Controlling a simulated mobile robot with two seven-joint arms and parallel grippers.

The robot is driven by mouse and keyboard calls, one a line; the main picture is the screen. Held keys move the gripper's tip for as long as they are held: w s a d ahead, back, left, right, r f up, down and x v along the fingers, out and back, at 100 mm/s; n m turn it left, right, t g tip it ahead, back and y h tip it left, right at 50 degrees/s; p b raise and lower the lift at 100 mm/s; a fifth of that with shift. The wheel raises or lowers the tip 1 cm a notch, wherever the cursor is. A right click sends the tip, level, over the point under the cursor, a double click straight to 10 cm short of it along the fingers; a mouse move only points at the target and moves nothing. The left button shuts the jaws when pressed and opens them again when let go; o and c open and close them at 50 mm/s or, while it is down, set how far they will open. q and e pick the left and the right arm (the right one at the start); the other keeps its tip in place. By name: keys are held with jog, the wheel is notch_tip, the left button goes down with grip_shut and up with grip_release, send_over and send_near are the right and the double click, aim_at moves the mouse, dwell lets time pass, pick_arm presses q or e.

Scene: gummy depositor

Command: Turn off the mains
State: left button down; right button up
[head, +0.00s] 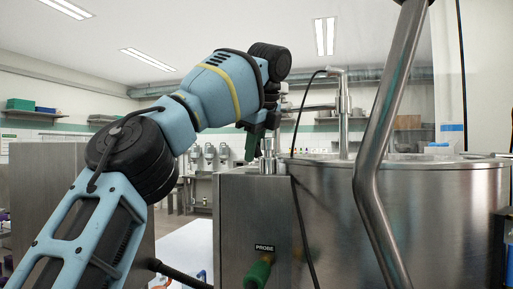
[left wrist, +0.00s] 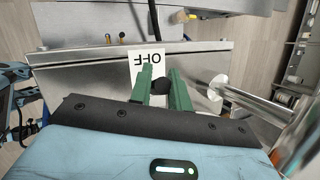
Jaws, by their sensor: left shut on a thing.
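My left gripper (head: 252,146) reaches down over the top of a steel cabinet (head: 240,215) beside a large steel vessel. In the left wrist view its two green fingers (left wrist: 163,87) are on either side of a round black knob (left wrist: 161,86) and shut on it. A white label (left wrist: 147,66) reading OFF, upside down in this view, lies by the fingers on the steel top. In the head view the knob cannot be made out behind the fingers. My right gripper is not in view.
The round steel vessel (head: 400,215) stands right of the cabinet. A bent steel tube (head: 371,170) crosses in front of it. A green plug (head: 258,273) sits under the PROBE label (head: 265,248). A black cable (head: 297,190) hangs down the cabinet's right side.

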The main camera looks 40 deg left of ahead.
pick_arm(q)
jog(key=shift+f, duration=0.15)
dwell(0.3)
jog(key=c, duration=1.3)
grip_release()
jog(key=shift+a, duration=0.1)
jog(key=shift+c, duration=0.2)
jog(key=shift+s+r, duration=0.1)
jog(key=shift+r, duration=0.1)
